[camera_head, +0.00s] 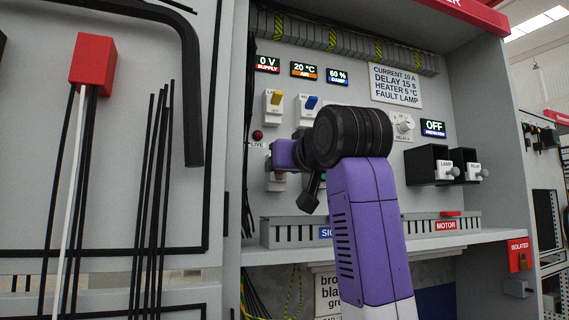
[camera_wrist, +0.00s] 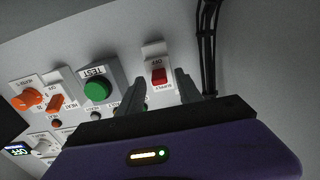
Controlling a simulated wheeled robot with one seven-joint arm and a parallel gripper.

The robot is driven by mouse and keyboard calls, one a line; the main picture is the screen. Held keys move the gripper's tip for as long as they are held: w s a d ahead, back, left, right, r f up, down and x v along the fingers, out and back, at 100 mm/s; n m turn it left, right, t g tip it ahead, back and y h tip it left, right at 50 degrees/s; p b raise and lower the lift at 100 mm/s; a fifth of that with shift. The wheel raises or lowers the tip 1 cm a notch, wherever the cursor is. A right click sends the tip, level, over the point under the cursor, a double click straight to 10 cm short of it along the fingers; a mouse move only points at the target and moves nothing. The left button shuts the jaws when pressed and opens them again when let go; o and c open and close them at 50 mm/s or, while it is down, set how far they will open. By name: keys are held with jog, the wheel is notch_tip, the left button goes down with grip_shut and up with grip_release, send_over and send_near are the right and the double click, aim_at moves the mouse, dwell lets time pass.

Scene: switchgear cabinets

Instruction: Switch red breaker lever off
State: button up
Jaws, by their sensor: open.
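The red breaker lever (camera_wrist: 158,76) shows in the wrist view on a pale housing, with an OFF label above it and a SUPPLY label below. My gripper (camera_wrist: 160,79) is open, with one dark finger on each side of the lever. I see no clear contact, and the depth gap to the lever cannot be judged. In the head view my gripper (camera_head: 272,158) is at the left of the panel. My wrist and gripper hide most of the red breaker there.
A green TEST button (camera_wrist: 97,89) and orange knobs (camera_wrist: 27,100) lie left of the lever in the wrist view. Black cables (camera_wrist: 207,45) run close on its right. In the head view, yellow (camera_head: 276,98) and blue (camera_head: 311,102) levers are above; a slotted duct (camera_head: 290,231) is below.

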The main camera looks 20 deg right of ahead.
grip_shut()
jog(key=f+t+b, duration=0.1)
jog(key=t+b, duration=0.2)
jog(key=b, duration=0.1)
jog(key=shift+f+b, duration=0.1)
jog(key=shift+b, duration=0.25)
grip_release()
jog(key=shift+s, duration=0.15)
